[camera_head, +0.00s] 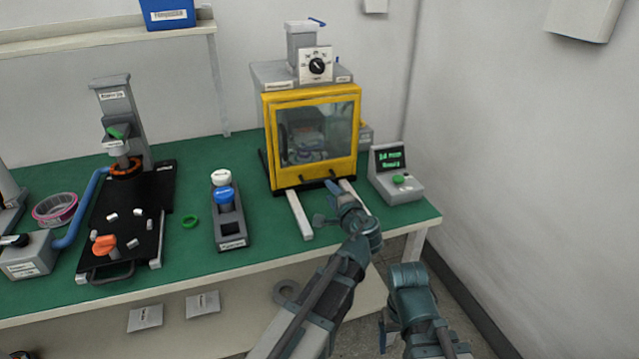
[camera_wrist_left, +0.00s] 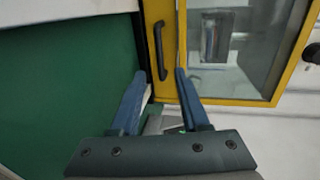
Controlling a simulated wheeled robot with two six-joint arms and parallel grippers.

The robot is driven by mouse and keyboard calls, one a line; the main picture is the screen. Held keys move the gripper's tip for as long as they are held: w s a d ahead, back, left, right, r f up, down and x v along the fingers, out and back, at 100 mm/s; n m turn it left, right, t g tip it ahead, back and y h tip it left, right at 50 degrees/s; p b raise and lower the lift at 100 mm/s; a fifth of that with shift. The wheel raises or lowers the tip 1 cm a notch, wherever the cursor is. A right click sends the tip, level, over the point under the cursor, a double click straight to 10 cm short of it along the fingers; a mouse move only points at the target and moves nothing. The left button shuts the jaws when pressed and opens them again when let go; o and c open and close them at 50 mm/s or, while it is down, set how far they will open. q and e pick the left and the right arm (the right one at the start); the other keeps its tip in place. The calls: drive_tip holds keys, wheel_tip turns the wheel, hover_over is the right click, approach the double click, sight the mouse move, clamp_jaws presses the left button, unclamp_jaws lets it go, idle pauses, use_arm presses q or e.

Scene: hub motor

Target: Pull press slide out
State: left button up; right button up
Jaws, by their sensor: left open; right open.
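The press (camera_head: 311,140) has a yellow-framed window door that is shut, with dim grey parts behind the glass. Two pale rails (camera_head: 300,214) stick out below it at the front. I cannot make out the press slide clearly. My left gripper (camera_head: 327,204) is open and empty, just in front of the door's lower right, near the right rail. In the left wrist view, its blue fingers (camera_wrist_left: 160,75) point at the yellow door frame (camera_wrist_left: 188,80), close to one end of the black handle (camera_wrist_left: 158,50). My right gripper (camera_head: 386,330) is open, low in front of the table edge.
A black fixture board (camera_head: 125,220) is further left.

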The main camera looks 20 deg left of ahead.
sight(320, 181)
use_arm(q)
drive_tip(key=b+x, duration=0.1)
drive_tip(key=x, duration=0.9)
drive_tip(key=shift+w+a+f+b, duration=0.1)
drive_tip(key=shift+w+b, duration=0.05)
drive_tip(key=shift+b, duration=0.25)
clamp_jaws()
idle(0.9)
